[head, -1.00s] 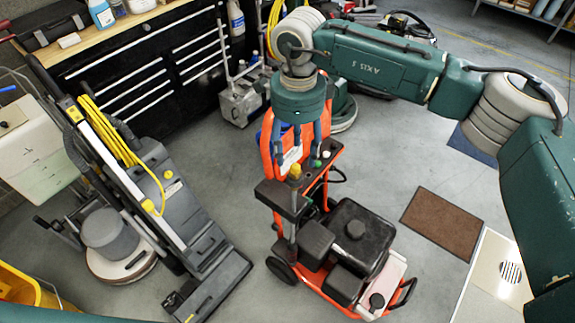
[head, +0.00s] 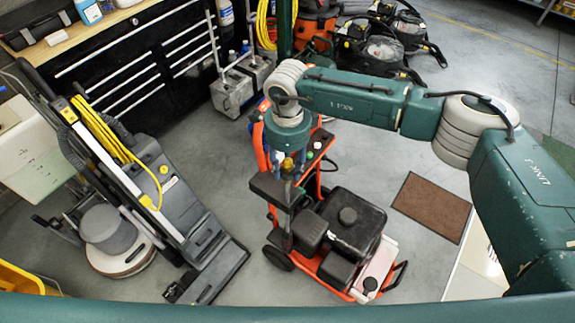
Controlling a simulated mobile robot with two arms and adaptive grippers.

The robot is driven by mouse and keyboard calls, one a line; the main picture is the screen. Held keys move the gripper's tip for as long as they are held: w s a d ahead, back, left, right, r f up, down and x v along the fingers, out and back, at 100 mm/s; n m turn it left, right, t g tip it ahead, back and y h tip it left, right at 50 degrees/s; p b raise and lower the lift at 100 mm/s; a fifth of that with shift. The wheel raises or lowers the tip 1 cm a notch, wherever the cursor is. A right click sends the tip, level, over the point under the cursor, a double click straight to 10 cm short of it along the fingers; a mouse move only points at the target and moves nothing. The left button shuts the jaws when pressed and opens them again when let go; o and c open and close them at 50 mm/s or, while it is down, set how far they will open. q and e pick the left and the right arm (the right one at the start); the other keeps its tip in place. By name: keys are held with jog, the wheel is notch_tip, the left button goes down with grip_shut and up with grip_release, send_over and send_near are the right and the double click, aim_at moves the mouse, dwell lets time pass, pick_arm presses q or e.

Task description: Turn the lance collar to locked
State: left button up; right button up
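The pressure washer (head: 345,235), black on an orange frame, stands on the floor in the middle of the head view. A small brass-yellow lance collar (head: 287,164) sits at the top of an upright grey lance (head: 290,200) beside the machine's black side holder (head: 270,190). My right gripper (head: 288,170) points down over the lance top, with its blue fingers at the collar's sides. The fingers are small and overlap the collar, so I cannot tell whether they touch it. The collar's locked mark is not readable. My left gripper is not in view.
A floor scrubber (head: 190,225) with a yellow cord stands at the left. A black tool chest (head: 130,75) is behind it. A brown mat (head: 432,207) lies at the right. Vacuum machines (head: 385,45) stand at the back. Grey floor between them is free.

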jog(key=c, duration=0.5)
jog(key=shift+b, duration=0.35)
jog(key=m+b, duration=1.1)
jog(key=b, duration=0.3)
jog(key=shift+f+m, duration=0.15)
jog(key=shift+m, duration=0.15)
jog(key=m+b, duration=0.2)
jog(key=m, duration=0.1)
jog(key=shift+b, duration=0.4)
jog(key=shift+r+m+b, duration=0.25)
jog(key=shift+m+b, duration=0.25)
jog(key=shift+m, duration=0.2)
